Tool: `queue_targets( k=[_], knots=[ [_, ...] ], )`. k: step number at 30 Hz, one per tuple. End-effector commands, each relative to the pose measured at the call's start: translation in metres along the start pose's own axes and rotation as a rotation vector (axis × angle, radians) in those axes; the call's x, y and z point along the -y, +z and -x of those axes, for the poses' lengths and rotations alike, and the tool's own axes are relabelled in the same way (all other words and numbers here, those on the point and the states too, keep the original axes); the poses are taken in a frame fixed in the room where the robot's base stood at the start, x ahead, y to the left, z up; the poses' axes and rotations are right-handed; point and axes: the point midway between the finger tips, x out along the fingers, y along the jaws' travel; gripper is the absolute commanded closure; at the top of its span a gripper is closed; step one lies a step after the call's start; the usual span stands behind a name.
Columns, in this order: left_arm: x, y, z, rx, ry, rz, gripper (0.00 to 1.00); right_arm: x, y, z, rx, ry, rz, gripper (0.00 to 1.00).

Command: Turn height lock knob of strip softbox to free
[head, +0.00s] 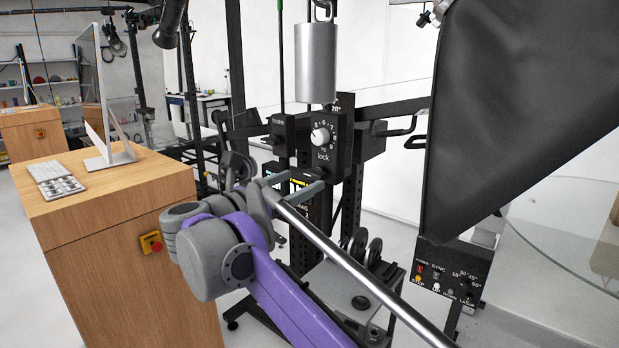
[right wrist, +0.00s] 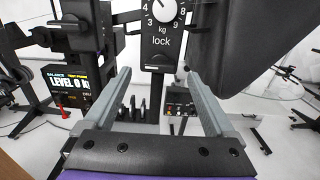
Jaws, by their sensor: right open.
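A white round knob (head: 320,136) with a numbered scale sits on a black box (head: 343,150) on the dark upright stand, with the word "lock" below it. It also shows at the top edge of the right wrist view (right wrist: 164,10), partly cut off, marked "kg" and "lock". My right gripper (head: 302,183) is open and empty, below and in front of the knob, apart from it. In the right wrist view its two grey fingers (right wrist: 158,75) stand either side of the box's lower part. The strip softbox (head: 520,100) is the large black fabric shape at right. My left gripper is not in view.
A silver cylinder weight (head: 316,63) hangs above the knob. A control box with switches (head: 452,272) stands below the softbox. A display reading "LEVEL" (right wrist: 75,88) is left of the fingers. A wooden cabinet (head: 110,195) with a monitor (head: 103,95) stands at left.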

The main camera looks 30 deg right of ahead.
Motion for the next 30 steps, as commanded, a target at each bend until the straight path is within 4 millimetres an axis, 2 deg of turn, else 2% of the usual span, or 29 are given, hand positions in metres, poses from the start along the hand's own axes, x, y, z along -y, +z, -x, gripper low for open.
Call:
queue_targets(
  k=[3,9,19,20,30],
  knots=[
    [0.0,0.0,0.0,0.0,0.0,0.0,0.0,0.001,0.0,-0.022,0.001,-0.003,0.0,0.1],
    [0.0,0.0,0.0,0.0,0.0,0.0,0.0,0.0,0.0,-0.041,0.001,0.0,0.0,0.1],
    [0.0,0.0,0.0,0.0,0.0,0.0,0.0,0.0,0.0,-0.044,0.001,0.002,0.001,0.1],
    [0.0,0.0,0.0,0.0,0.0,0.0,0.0,0.0,0.0,-0.044,0.001,0.002,0.001,0.14],
    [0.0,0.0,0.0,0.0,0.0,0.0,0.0,0.0,0.0,-0.044,0.001,0.002,0.001,0.75]
  ],
)
